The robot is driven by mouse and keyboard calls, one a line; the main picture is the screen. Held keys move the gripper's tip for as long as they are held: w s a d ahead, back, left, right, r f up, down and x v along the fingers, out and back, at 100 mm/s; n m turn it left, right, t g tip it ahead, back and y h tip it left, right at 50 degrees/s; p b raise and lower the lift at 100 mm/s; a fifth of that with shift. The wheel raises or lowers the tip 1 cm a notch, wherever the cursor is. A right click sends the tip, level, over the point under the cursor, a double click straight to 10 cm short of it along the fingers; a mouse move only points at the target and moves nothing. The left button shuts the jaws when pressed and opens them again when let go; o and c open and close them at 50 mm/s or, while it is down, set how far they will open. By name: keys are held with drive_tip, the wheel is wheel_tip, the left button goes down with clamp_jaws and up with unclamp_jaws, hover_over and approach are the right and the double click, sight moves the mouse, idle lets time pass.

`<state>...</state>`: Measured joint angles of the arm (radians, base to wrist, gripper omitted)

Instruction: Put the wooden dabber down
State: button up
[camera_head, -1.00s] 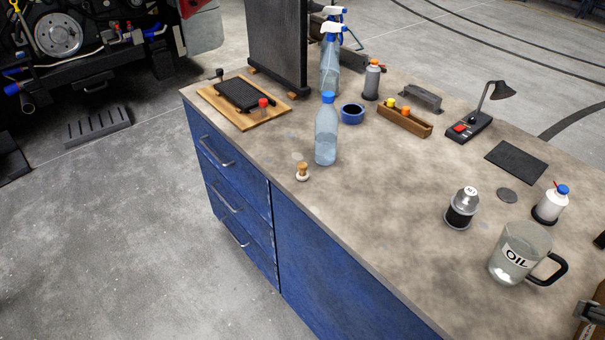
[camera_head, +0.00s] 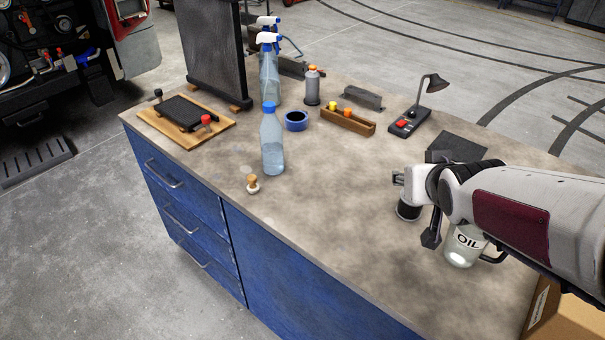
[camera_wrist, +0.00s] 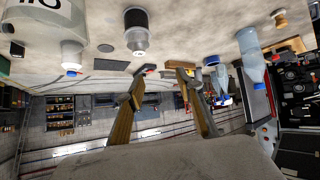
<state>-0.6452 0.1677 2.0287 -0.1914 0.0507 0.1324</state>
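The wooden dabber (camera_head: 253,184) stands on the worktop near its front edge, left of my arm. It has a light wooden knob and a pale base. It also shows at the top right of the wrist view (camera_wrist: 280,18). My gripper (camera_head: 414,207) is over the right part of the worktop, well apart from the dabber. In the wrist view my gripper (camera_wrist: 160,76) has its two fingers spread with nothing between them.
A clear bottle with a blue cap (camera_head: 272,145) stands just behind the dabber. A dark bottle (camera_head: 408,211) and the oil jug (camera_head: 462,247) stand close to my gripper, partly hidden by it. The middle worktop (camera_head: 335,185) is clear.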

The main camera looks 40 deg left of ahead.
drive_tip(key=s+a+f+n+g+y, duration=0.1)
drive_tip(key=s+a+f+n+y, duration=0.15)
drive_tip(key=a, duration=0.65)
drive_tip(key=s+a+f+n+y, duration=0.1)
drive_tip(key=a+f, duration=0.3)
drive_tip(key=a, duration=0.5)
drive_tip(key=n+g+y, duration=0.2)
approach(253, 179)
drive_tip(key=x, duration=0.3)
drive_tip(key=shift+f, duration=0.3)
drive_tip(key=shift+x, duration=1.2)
drive_tip(key=shift+a, duration=0.15)
drive_tip(key=shift+x, duration=2.5)
drive_tip(key=shift+a+r, duration=0.1)
drive_tip(key=shift+r, duration=0.1)
clamp_jaws()
